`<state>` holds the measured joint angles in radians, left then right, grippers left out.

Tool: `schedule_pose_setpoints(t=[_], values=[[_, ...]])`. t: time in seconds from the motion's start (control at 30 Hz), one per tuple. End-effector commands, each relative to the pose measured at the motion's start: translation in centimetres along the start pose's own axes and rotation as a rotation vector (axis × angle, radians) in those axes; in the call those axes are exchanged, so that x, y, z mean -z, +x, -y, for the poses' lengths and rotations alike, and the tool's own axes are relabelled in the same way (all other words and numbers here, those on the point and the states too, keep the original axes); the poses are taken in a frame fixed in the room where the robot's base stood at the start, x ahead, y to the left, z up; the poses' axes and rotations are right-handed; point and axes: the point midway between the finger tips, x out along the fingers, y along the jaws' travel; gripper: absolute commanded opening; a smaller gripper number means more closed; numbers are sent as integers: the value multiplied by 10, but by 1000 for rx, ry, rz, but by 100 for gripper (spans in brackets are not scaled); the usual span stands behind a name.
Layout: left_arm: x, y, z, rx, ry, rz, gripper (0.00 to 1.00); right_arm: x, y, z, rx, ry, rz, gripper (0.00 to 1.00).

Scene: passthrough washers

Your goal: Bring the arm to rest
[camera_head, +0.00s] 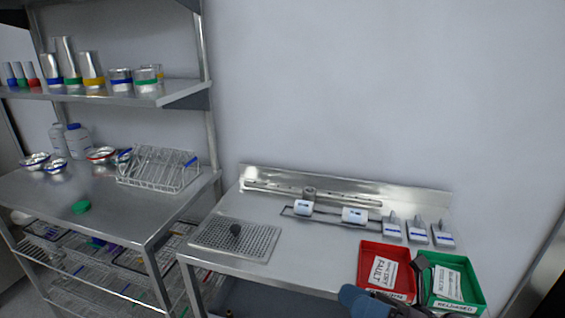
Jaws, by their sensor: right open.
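My right gripper (418,278) is at the bottom right of the head view, dark with a blue part behind it. It is over the border between the red tray (370,254) and the green tray (473,284). The gripper is open, and I see nothing held in it. It hides part of both trays' inner edges. My left gripper is out of view.
A shelf unit (165,95) stands left. The bench's middle front is clear.

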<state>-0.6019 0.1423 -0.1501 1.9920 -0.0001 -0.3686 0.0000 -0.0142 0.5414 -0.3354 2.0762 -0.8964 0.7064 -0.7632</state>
Motion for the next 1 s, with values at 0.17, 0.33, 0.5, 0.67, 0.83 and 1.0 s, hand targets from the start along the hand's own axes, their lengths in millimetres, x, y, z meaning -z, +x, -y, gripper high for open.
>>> schedule_pose_setpoints(t=[0.17, 0.33, 0.5, 0.67, 0.83, 1.0], values=[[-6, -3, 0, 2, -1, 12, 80, -4, -49, 42, 149, 535, 468, 90], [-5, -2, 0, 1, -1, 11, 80, 29, -121, 88, 256, 1048, 928, 90], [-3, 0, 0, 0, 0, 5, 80, 96, -192, 115, 315, 1496, 1369, 90], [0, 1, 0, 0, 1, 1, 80, 154, -232, 119, 326, 1769, 1667, 90], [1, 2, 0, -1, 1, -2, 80, 185, -248, 117, 324, 1899, 1817, 90], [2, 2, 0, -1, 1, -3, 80, 189, -251, 116, 322, 1919, 1839, 90]])
